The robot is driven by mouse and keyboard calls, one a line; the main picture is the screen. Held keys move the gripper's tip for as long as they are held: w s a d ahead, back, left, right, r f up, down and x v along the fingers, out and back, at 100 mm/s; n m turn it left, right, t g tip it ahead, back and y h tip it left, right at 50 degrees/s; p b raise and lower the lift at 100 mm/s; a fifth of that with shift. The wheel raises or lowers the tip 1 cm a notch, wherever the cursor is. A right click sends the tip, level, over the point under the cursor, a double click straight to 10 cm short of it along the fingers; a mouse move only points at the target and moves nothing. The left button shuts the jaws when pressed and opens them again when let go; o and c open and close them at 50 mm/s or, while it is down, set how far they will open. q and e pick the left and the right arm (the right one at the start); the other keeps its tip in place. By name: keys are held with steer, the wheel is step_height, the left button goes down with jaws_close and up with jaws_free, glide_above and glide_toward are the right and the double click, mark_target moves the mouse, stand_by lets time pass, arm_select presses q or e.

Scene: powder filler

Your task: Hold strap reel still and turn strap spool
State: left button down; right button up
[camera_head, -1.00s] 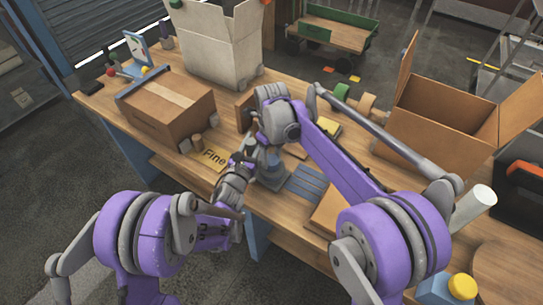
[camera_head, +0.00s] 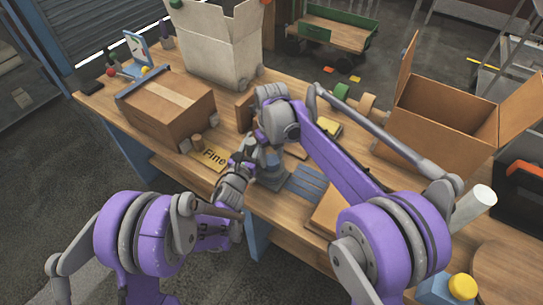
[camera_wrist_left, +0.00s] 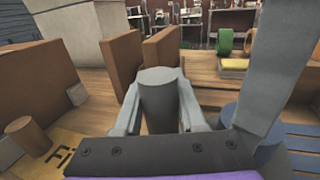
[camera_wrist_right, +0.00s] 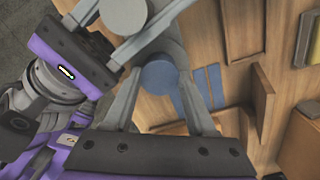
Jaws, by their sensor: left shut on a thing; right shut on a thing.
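A grey cylinder (camera_wrist_left: 158,98) stands between the fingers of my left gripper (camera_wrist_left: 160,84) in the left wrist view; the gripper is shut on it. A blue round piece (camera_wrist_right: 157,77) sits between the fingers of my right gripper (camera_wrist_right: 158,68) in the right wrist view; the gripper is shut on it. The blue piece also shows at the right of the left wrist view (camera_wrist_left: 247,128). In the head view both grippers meet close together over the bench, and the arms hide most of the held parts. I cannot tell for certain which part is the reel and which the spool.
A taped carton (camera_head: 165,108) and a card marked "Fine" (camera_head: 210,158) lie left of the grippers on the wooden bench (camera_head: 228,128). Blue slats (camera_head: 305,182) lie to the right, and an open carton (camera_head: 440,118) stands further right. Upright brown boards (camera_wrist_left: 120,62) stand close by.

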mark_target(271, 160)
steer(key=o, duration=1.1)
step_height(271, 160, up, 12)
